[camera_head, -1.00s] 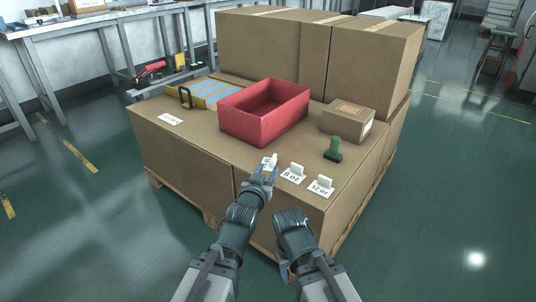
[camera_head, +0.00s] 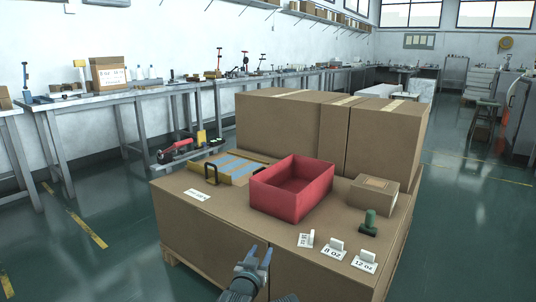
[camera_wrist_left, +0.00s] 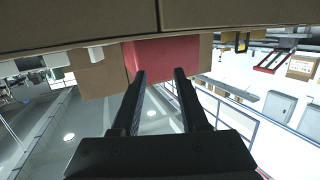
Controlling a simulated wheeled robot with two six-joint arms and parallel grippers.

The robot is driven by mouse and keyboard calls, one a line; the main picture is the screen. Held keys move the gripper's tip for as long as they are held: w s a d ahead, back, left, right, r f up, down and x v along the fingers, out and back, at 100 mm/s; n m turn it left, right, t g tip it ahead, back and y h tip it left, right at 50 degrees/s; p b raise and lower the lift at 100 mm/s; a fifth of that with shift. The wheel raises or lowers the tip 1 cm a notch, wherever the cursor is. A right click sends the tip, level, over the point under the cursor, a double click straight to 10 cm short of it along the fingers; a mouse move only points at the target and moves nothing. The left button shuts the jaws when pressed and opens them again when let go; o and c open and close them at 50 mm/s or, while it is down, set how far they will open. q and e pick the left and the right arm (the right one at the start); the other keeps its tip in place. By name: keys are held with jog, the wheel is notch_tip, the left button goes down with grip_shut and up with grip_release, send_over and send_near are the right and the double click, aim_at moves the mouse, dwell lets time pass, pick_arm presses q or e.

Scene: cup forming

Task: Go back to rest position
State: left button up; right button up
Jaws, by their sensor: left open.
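My left gripper (camera_head: 260,256) is at the bottom middle of the head view, in front of the cardboard boxes' near edge. Its fingers are open and apart, with nothing between them. In the left wrist view, which looks upside down, the two dark fingers (camera_wrist_left: 160,76) are spread with empty space between them. The right gripper is out of view; only a small dark bit shows at the bottom edge of the head view.
A cardboard stack (camera_head: 212,230) carries a red bin (camera_head: 290,200), a small carton (camera_head: 372,196), a green-handled stamp (camera_head: 369,224) and three white label stands, including 8 OZ (camera_head: 335,251) and 12 OZ (camera_head: 365,262). Workbenches (camera_head: 150,96) line the back wall.

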pick_arm(q)
jog(key=s+a+f+m+g+y+p, duration=0.1)
jog(key=s+a+f+g+y+p, duration=0.1)
jog(key=s+g+p, duration=0.75)
jog(key=s+a+f+g+y+p, duration=0.25)
jog(key=s+g+p, duration=0.35)
jog(key=s, duration=0.7)
notch_tip(320, 180, up, 39)
jog(key=p, duration=3.7)
jog(key=shift+s+d+f, duration=0.15)
jog(key=shift+f, duration=0.05)
jog(key=shift+g, duration=0.25)
